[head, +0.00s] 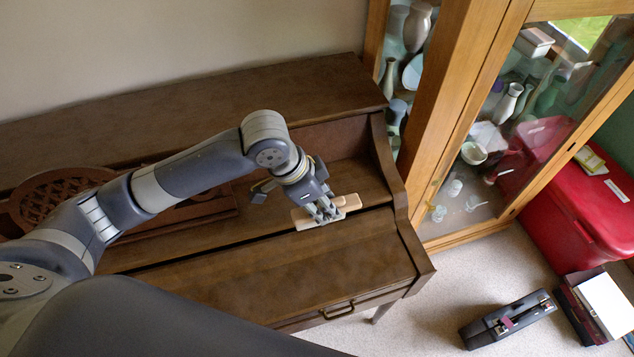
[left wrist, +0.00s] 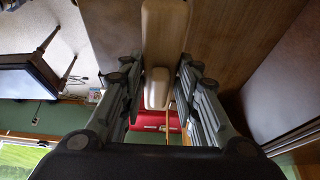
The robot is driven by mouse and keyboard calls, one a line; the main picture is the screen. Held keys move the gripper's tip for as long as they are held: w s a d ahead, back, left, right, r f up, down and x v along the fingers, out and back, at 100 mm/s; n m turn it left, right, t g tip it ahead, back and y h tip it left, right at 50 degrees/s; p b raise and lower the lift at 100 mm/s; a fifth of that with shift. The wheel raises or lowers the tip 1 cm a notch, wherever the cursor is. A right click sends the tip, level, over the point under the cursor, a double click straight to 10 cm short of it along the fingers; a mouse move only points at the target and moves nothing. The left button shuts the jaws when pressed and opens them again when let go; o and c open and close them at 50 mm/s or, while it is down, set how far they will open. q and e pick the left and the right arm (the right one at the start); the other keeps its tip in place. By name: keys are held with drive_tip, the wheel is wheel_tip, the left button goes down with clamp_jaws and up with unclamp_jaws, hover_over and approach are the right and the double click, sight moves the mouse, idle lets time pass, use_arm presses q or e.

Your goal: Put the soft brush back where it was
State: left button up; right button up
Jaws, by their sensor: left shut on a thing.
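The soft brush (head: 348,204) has a pale wooden body. My left gripper (head: 325,212) is shut on it, over the right end of the upright piano (head: 290,270), near the line between the closed key lid and the shelf behind it. In the left wrist view the brush (left wrist: 165,35) lies between the two fingers of my left gripper (left wrist: 160,90). I cannot tell whether the brush touches the wood. Its bristles are not clearly visible. My right gripper is not in view.
A glass-fronted wooden cabinet (head: 445,125) stands right of the piano, with vases and glassware inside. A carved music stand (head: 60,195) is at the left, partly behind my arm. A red chest (head: 585,215) and a black case (head: 508,320) are on the carpet. The lid's right part is clear.

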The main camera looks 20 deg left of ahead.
use_arm(q)
drive_tip(key=w+a, duration=0.1)
drive_tip(key=w, duration=0.1)
drive_tip(key=w+a, duration=0.1)
drive_tip(key=w, duration=0.2)
drive_tip(key=w+a+p, duration=0.1)
drive_tip(key=w, duration=0.1)
drive_tip(key=shift+w+a+f, duration=0.15)
drive_tip(key=shift+w+f, duration=0.05)
drive_tip(key=shift+f, duration=0.15)
wheel_tip(320, 180, down, 3)
drive_tip(key=shift+s+f+p, duration=0.1)
drive_tip(key=shift+f+p, duration=0.1)
drive_tip(key=shift+p, duration=0.45)
drive_tip(key=shift+f, duration=0.1)
drive_tip(key=shift+f, duration=0.1)
drive_tip(key=o, duration=1)
drive_tip(key=shift+o, duration=0.2)
